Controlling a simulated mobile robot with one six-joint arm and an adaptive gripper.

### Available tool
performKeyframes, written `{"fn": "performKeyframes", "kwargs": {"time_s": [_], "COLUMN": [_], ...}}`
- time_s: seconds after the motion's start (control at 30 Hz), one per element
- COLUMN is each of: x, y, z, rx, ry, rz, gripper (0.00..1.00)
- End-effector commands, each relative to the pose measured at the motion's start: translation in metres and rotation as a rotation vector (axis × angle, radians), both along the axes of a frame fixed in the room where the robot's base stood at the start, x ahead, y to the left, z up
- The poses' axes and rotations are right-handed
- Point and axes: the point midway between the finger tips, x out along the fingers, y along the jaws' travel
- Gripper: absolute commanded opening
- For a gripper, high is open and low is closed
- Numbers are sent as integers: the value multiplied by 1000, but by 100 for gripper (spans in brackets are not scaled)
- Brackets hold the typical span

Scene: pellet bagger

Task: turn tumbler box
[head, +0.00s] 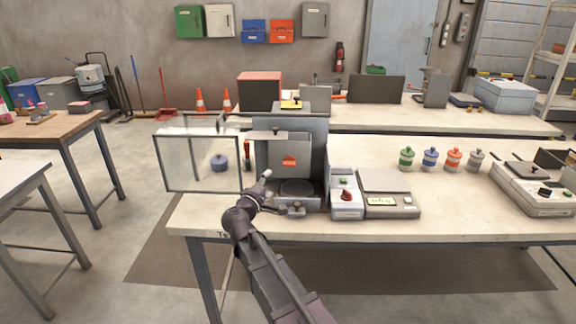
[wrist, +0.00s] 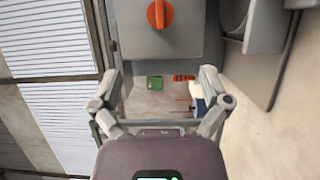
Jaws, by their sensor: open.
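A grey machine (head: 319,150) stands on the long workbench. On the front of its grey box hangs an orange knob (head: 289,161), which also shows at the top of the wrist view (wrist: 159,14). My gripper (head: 281,192) is in front of the machine's lower part, below the knob and apart from it. In the wrist view my gripper (wrist: 160,98) has its two fingers spread wide with nothing held between them. Which part is the tumbler box is not labelled; the grey box with the knob (wrist: 160,45) fits best.
A clear framed door (head: 198,168) stands open to the machine's left. A control box with a red knob (head: 346,195) and a scale (head: 386,190) stand close on the right. Several coloured jars (head: 430,158) stand farther right. The bench front (head: 470,222) is clear.

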Motion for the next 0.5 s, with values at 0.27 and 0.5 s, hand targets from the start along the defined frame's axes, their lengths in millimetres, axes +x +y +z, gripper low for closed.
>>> {"fn": "performKeyframes", "kwargs": {"time_s": [0.27, 0.5], "x": [3, 19], "y": [-1, -8], "z": [0, 0], "rx": [1, 2], "ry": [1, 1], "rz": [-2, -4], "gripper": [96, 96]}}
